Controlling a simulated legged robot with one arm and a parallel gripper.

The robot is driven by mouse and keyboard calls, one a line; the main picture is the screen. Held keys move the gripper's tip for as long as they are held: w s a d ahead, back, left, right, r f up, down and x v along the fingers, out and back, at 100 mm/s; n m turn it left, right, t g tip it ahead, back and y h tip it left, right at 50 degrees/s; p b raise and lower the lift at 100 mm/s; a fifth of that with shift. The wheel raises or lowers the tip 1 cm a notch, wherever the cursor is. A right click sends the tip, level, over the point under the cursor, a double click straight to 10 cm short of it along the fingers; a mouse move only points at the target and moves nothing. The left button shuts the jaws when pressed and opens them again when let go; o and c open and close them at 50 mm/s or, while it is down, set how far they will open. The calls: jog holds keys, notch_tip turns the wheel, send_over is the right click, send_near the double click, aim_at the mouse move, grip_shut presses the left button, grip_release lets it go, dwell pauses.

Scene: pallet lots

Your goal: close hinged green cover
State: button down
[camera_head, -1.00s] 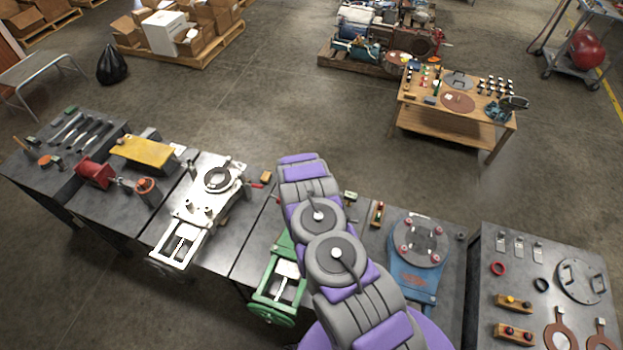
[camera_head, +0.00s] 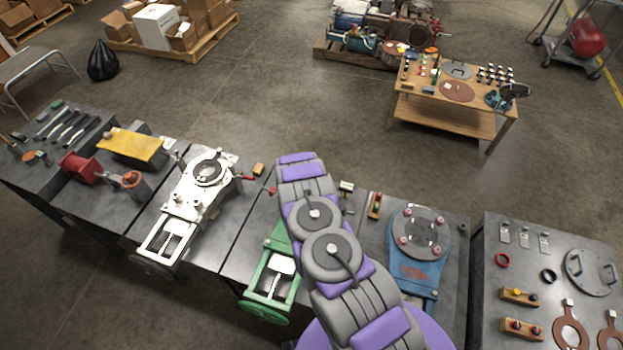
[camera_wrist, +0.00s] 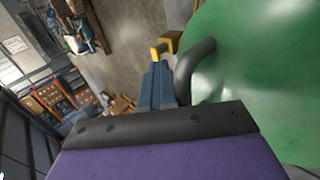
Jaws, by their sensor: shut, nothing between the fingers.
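A large smooth green surface, apparently the green cover (camera_wrist: 262,75), fills the right of the wrist view. A dark curved bar, like a handle, (camera_wrist: 184,72) meets it on its left side. My gripper (camera_wrist: 160,62) is shut and empty, just left of the bar; I cannot tell whether they touch. In the head view, a green machine with an open frame and a handwheel (camera_head: 267,291) is on the bench, its upper part hidden behind my arm. The cover's hinge and its angle are not clear, and my fingertips are hidden there.
A white machine (camera_head: 184,205) stands left of the green one, and a blue machine (camera_head: 417,270) stands to the right. A small block with buttons (camera_head: 375,205) lies between my arm and the blue machine. Open floor (camera_head: 270,90) lies beyond the benches.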

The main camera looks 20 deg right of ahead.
jog(key=shift+s+d+f, duration=0.15)
jog(key=shift+s+f, duration=0.05)
jog(key=shift+s+a+r, duration=0.1)
jog(key=shift+a+r, duration=0.05)
jog(key=shift+a, duration=0.1)
jog(key=p+v, duration=0.1)
jog(key=v, duration=1.5)
jog(key=shift+r, duration=0.55)
